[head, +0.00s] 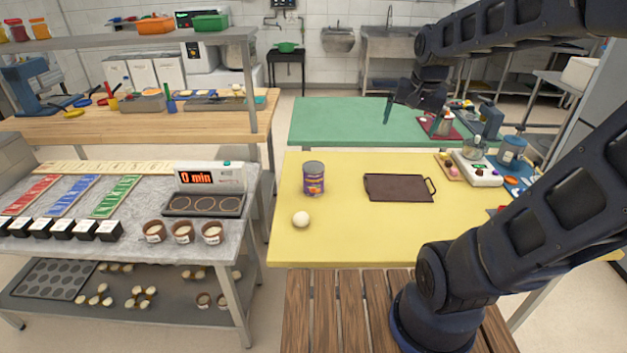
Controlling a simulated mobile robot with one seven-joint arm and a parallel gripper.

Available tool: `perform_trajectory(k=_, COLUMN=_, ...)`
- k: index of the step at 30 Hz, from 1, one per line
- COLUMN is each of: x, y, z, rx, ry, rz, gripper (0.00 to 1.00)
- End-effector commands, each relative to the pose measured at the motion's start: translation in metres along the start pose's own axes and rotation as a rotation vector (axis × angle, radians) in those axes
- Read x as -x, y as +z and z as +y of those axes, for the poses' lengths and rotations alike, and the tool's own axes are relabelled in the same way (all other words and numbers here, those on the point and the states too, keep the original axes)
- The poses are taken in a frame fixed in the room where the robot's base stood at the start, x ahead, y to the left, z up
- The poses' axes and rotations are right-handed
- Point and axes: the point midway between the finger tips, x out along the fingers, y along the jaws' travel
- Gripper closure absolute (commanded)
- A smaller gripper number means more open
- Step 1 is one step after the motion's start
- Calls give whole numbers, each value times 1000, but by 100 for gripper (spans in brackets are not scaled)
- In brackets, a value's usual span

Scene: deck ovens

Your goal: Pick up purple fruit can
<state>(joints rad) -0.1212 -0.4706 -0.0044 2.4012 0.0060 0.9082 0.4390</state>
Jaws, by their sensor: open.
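The purple fruit can (313,179) stands upright on the yellow table (350,240), near its left side. It has a purple label with an orange fruit picture and a metal top. My gripper (400,112) is raised well up and to the right of the can, in front of the green table in the picture. It is open, and I see nothing between its dark fingers. The can is fully in view and apart from the gripper.
A pale round ball (301,218) lies just in front of the can. A flat brown tray with a handle (399,187) lies to its right. A white scale (478,172) and small items crowd the table's right end. A green table (345,125) stands behind.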

Motion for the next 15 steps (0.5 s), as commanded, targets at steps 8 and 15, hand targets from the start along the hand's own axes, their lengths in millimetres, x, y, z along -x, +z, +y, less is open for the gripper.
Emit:
perform_trajectory(k=8, x=-40, y=-38, z=-52, rx=-204, ry=18, rz=-69, gripper=0)
perform_trajectory(k=15, x=-84, y=-62, z=-100, rx=-383, ry=51, rz=-117, gripper=0)
